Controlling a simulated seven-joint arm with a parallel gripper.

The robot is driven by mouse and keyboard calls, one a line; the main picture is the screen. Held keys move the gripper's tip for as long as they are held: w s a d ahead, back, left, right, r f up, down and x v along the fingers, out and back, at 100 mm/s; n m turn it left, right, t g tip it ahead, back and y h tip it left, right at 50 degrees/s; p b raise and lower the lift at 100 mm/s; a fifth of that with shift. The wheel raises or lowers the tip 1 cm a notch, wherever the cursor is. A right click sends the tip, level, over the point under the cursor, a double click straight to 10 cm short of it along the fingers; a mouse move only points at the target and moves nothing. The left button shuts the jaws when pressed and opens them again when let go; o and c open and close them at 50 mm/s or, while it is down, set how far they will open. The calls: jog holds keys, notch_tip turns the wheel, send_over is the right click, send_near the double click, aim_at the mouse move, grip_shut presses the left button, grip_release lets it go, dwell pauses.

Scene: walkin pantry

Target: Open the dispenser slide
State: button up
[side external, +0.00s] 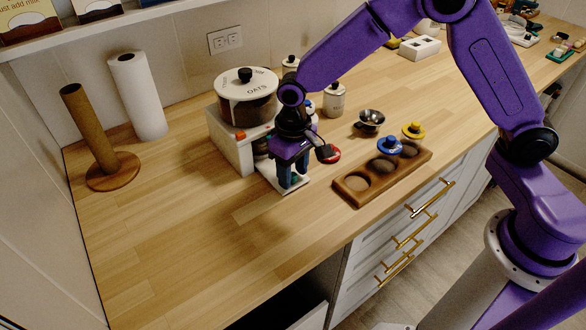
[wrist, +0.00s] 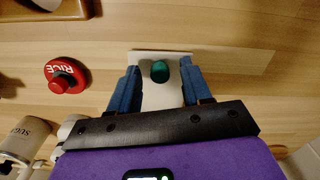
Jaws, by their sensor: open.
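The dispenser stands on the counter with a white body (side external: 231,148) and a clear drum of brown contents under a white lid marked OATS (side external: 248,82). My gripper (side external: 291,183) is low in front of it, pointing down, and hides part of its front. In the wrist view my gripper (wrist: 160,88) is open, with a blue finger on each side of a white plate (wrist: 158,100) bearing a green oval piece (wrist: 159,71). I cannot tell whether the fingers touch the plate. The plate's white edge also shows below the fingers in the side view. The slide's position is not clear.
A red lid marked RICE (wrist: 66,77) lies beside my gripper. A wooden tray (side external: 352,197) with round recesses, a blue lid (side external: 389,146), a yellow lid (side external: 413,130) and a metal bowl (side external: 370,121) are to the right. The counter's front left is clear.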

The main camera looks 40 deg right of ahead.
grip_shut()
jog(key=s, duration=1.4)
jog(key=shift+s+a, duration=0.1)
jog(key=shift+s, duration=0.2)
jog(key=shift+r, duration=0.1)
grip_release()
notch_tip(320, 180, up, 17)
jog(key=shift+r, duration=0.2)
